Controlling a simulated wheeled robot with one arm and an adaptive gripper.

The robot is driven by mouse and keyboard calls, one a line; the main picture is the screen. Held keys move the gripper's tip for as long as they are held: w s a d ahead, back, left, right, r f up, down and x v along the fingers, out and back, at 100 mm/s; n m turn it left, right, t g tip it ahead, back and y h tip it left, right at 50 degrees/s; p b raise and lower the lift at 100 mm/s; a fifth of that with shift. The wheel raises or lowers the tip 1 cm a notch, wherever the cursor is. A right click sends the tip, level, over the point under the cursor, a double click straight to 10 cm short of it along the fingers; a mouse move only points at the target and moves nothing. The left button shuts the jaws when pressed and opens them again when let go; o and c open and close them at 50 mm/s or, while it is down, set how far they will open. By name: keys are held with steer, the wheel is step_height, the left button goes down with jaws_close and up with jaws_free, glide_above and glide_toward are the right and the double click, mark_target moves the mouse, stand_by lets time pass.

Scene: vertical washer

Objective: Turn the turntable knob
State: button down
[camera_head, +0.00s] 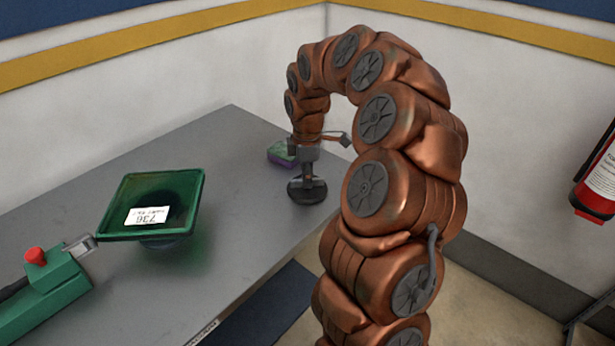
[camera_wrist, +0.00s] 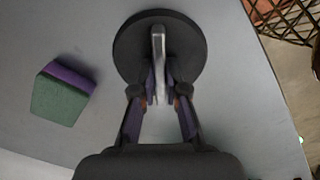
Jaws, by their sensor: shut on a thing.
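The turntable knob is a dark round disc (camera_head: 306,194) with an upright grey grip bar, at the right edge of the grey table. In the wrist view the disc (camera_wrist: 187,52) lies flat and its pale bar (camera_wrist: 158,62) stands across the middle. My gripper (camera_head: 307,179) reaches down over it from above. In the wrist view its two fingers (camera_wrist: 160,90) are closed on either side of the bar's near part. The fingers hide a little of the disc's lower edge.
A green and purple sponge (camera_wrist: 63,93) lies beside the knob; it shows behind my gripper in the head view (camera_head: 281,154). A green tray (camera_head: 112,226) with a white label and a green box with a red button (camera_head: 36,256) are at left. A fire extinguisher (camera_head: 597,180) hangs at far right.

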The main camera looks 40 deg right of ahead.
steer(key=shift+n, duration=0.6)
steer(key=c, duration=1.2)
jaws_free()
steer(key=shift+r, duration=0.1)
step_height(320, 180, up, 12)
